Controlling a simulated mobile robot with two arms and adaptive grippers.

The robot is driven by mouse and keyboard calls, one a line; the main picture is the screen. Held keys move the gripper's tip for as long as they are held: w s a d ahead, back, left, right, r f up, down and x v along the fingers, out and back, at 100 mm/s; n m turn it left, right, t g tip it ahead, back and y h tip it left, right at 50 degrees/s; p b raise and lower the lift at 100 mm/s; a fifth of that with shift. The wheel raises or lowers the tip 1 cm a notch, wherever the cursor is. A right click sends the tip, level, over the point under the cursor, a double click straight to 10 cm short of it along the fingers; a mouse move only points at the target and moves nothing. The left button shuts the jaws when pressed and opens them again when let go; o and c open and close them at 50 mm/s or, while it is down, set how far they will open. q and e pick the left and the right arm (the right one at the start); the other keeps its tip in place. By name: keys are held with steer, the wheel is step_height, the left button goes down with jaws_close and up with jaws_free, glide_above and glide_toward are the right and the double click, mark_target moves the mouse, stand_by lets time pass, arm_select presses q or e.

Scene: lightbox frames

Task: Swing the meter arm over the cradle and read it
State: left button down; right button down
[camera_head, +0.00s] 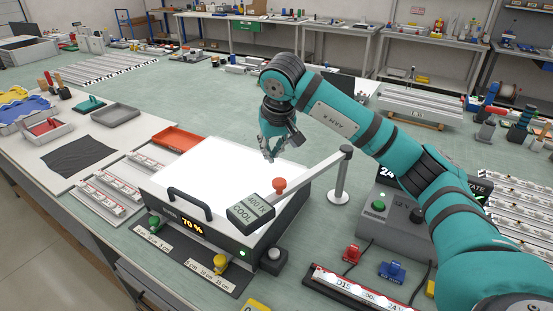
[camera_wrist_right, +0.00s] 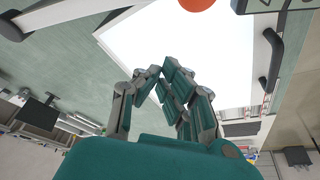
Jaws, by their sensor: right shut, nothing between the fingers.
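The meter arm (camera_head: 315,167) reaches from the top of a grey post (camera_head: 340,182) to a dark green meter head (camera_head: 250,213) reading "400 lx COOL". The head hangs over the front right corner of the lightbox (camera_head: 215,175), whose white top glows. A red knob (camera_head: 279,185) stands on the arm; part of it shows at the top of the right wrist view (camera_wrist_right: 203,3). My right gripper (camera_head: 271,156) is shut and empty above the lightbox's back right part, apart from the knob. It also shows in the wrist view (camera_wrist_right: 163,75). I cannot identify the cradle. My left gripper is out of view.
The lightbox front has a black handle (camera_head: 189,204), a "70 %" display (camera_head: 192,225), and green (camera_head: 154,222) and yellow (camera_head: 220,263) knobs. A grey control box (camera_head: 405,208) stands right of the post. A red tray (camera_head: 176,139) lies behind left. Green table is clear behind the lightbox.

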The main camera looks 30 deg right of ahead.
steer(key=s, duration=0.1)
steer(key=s+f+p, duration=0.1)
steer(key=s+a, duration=0.1)
steer(key=shift+s+f, duration=0.2)
steer(key=shift+s, duration=0.15)
